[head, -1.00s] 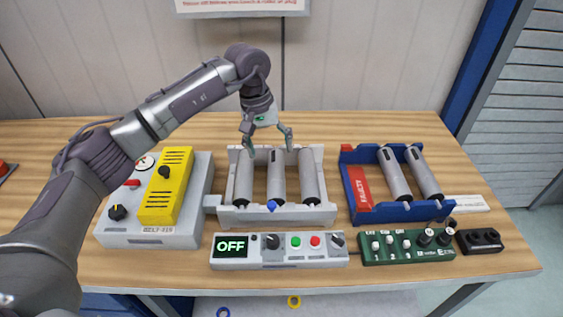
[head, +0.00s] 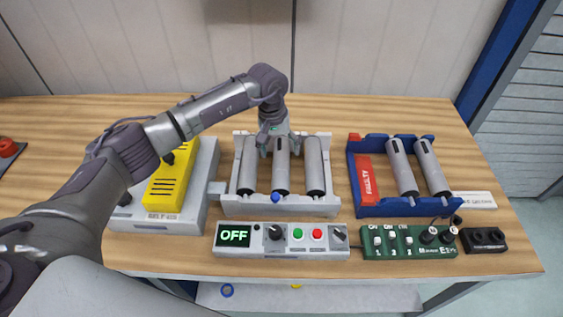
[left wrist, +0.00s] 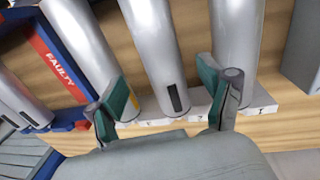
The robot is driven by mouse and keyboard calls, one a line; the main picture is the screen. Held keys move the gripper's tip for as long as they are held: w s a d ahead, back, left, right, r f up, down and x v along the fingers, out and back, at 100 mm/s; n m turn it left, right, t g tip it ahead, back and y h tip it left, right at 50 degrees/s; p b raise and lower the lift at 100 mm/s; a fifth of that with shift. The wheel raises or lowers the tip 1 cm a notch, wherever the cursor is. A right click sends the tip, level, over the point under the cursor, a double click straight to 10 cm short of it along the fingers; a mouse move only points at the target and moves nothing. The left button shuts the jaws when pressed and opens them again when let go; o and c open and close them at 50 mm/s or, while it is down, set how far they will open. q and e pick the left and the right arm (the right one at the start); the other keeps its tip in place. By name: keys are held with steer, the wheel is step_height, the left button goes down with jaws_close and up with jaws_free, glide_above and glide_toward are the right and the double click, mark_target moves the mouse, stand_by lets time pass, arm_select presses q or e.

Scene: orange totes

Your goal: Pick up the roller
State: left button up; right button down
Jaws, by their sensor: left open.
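Three grey rollers stand side by side in the white tray (head: 235,207) in the head view: a left one (head: 248,165), a middle one (head: 282,178) and a right one (head: 315,168). My left gripper (head: 281,147) is over the far end of the middle roller. In the left wrist view the left gripper (left wrist: 170,100) is open, with one green-padded finger on each side of the middle roller (left wrist: 155,50). I cannot tell whether the fingers touch it. My right gripper is not in view.
A blue tray (head: 395,209) marked FAULTY holds two more rollers at right. A yellow-topped control box (head: 172,225) stands at left. A panel reading OFF (head: 280,250) and a green switch box (head: 410,240) line the front. The table behind the trays is clear.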

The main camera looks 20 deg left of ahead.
mark_target(281, 158)
arm_select(q)
steer(key=f+p, duration=0.2)
steer(key=f, duration=0.1)
steer(key=shift+s+d+f, duration=0.15)
steer(key=shift+s+f, duration=0.05)
steer(key=shift+f, duration=0.3)
steer(key=shift+w+f, duration=0.1)
steer(key=c, duration=0.9)
jaws_close()
steer(key=shift+r, duration=0.2)
